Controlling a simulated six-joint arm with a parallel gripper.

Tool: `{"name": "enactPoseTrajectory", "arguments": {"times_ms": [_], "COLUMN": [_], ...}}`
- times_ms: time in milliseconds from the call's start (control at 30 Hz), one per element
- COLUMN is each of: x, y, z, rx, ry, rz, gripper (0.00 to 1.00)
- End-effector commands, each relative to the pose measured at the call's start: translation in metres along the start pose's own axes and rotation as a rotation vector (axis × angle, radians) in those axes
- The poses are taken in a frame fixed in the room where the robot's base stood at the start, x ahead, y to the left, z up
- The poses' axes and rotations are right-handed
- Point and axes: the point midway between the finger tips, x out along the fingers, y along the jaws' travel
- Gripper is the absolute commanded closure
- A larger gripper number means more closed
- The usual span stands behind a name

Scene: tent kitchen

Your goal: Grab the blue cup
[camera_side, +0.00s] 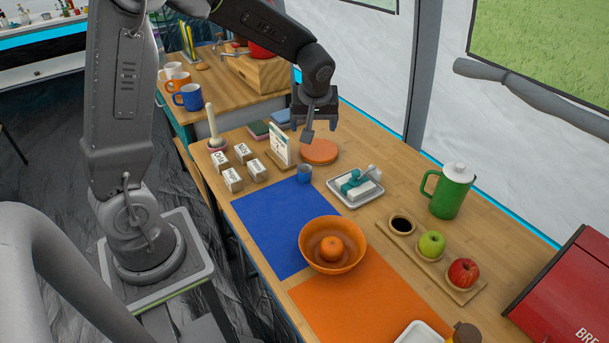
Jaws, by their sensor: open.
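A small blue-grey cup (304,173) stands at the far right corner of the blue mat (262,235). A larger blue mug (188,97) stands farther back, on the left of the rear table, beside an orange mug (178,80) and a white mug (173,70). My gripper (314,125) is open and empty, pointing down above the table. In the picture it is above the small cup and near the round orange board (319,151). It is apart from both cups.
An orange bowl (331,244) holding an orange-coloured round thing stands in front of the small cup. A tray (355,189) with a teal-banded block is to its right. Labelled blocks (244,153) and an upright card (281,145) are to its left. A green pitcher (451,190) stands farther right.

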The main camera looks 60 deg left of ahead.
Motion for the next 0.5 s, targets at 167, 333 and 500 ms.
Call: {"name": "enactPoseTrajectory", "arguments": {"times_ms": [167, 333, 500], "x": [0.083, 0.133, 0.154], "y": [0.008, 0.008, 0.006], "z": [-0.021, -0.028, -0.029], "rx": [-0.200, -0.324, -0.370], "ry": [0.005, 0.018, 0.024], "rz": [-0.088, -0.131, -0.144], "gripper": [0.19, 0.19, 0.19]}}
